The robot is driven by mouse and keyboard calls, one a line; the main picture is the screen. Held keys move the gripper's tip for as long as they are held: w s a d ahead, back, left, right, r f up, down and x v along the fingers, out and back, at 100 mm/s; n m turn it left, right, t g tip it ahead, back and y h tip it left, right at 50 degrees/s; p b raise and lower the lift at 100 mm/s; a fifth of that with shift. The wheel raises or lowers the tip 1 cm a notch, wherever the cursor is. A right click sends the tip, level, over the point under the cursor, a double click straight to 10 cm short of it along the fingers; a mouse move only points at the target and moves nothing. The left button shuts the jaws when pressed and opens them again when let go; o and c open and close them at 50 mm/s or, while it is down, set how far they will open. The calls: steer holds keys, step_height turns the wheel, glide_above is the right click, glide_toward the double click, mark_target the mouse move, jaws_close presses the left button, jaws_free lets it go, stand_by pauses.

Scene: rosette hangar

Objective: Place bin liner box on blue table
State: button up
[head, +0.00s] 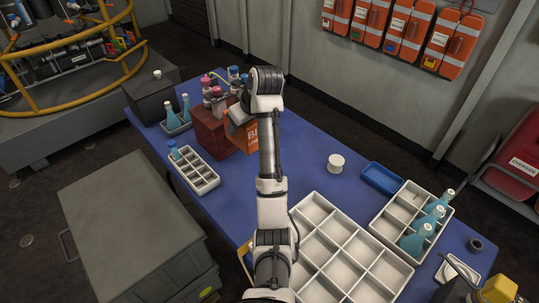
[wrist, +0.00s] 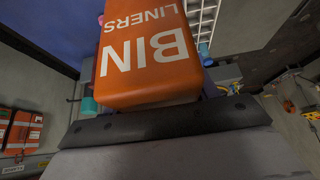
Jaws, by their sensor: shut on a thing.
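The bin liner box (head: 245,138) is orange with white lettering. In the head view it is at the far part of the blue table (head: 300,160), partly hidden behind my arm. In the wrist view the box (wrist: 150,55) fills the upper middle, its lettering upside down. My gripper (head: 238,116) is shut on the box; a dark jaw edge (wrist: 160,122) crosses the wrist view below it. I cannot tell whether the box touches the table.
A dark red box (head: 209,132) stands just left of the orange box, with several bottles (head: 217,92) behind. A white divided tray (head: 194,171) lies nearer. A white roll (head: 336,163) and blue tray (head: 382,178) lie right, with bare tabletop between.

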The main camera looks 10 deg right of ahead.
steer(key=shift+f+b, duration=2.25)
steer(key=shift+f, duration=7.65)
steer(key=o, duration=1.2)
steer(key=shift+f, duration=0.1)
steer(key=shift+s+d+r+p, duration=0.1)
steer(key=shift+s+r+p, duration=0.05)
steer(key=shift+r+p, duration=0.3)
steer(key=p+v, duration=0.5)
steer(key=v, duration=0.6)
steer(key=shift+s+r, duration=0.1)
steer(key=shift+r, duration=0.05)
